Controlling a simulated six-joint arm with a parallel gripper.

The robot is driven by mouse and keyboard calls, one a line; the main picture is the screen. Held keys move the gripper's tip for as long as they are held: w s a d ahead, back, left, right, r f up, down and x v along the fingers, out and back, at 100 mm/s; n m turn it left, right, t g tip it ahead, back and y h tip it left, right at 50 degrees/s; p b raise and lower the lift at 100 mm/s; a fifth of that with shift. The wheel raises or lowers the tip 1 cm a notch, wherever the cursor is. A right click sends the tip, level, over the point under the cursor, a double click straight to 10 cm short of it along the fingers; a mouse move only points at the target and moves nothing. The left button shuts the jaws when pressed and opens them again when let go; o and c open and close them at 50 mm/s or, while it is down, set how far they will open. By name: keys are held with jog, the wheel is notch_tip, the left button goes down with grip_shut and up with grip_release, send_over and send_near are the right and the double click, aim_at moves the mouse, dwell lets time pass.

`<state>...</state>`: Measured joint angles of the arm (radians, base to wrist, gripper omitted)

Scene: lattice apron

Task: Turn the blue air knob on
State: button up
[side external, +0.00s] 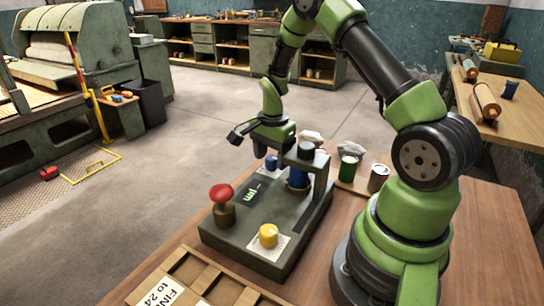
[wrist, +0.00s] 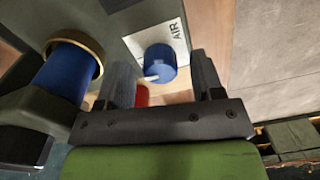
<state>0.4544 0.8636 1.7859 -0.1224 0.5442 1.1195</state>
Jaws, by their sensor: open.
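The blue air knob (wrist: 157,62) sits on a white plate marked AIR in the wrist view. A pale pointer mark shows on its lower left side. In the side view the knob (side external: 271,162) is at the far end of the dark control box (side external: 230,235), partly behind my gripper. My gripper (side external: 264,147) is above that end of the box, pointing down. In the wrist view its two fingers (wrist: 163,80) are apart, one on each side of the knob in the picture. Nothing is held. I cannot tell the exact height gap to the knob.
A red mushroom button (side external: 221,194) and a yellow knob (side external: 268,235) are on the box. A dark bracket (side external: 318,176) with a blue cylinder (side external: 298,178) stands close on the right. A green can (side external: 348,169) stands beyond it. A wooden tray (side external: 190,272) lies in front.

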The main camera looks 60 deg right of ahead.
aim_at(273, 157)
jog(key=shift+f, duration=0.25)
jog(key=shift+c, duration=0.2)
jog(key=c, duration=0.9)
jog(key=shift+n, duration=2.3)
jog(key=o, duration=0.9)
jog(key=shift+o, duration=0.2)
jog(key=shift+r, duration=0.1)
notch_tip(273, 157, up, 10)
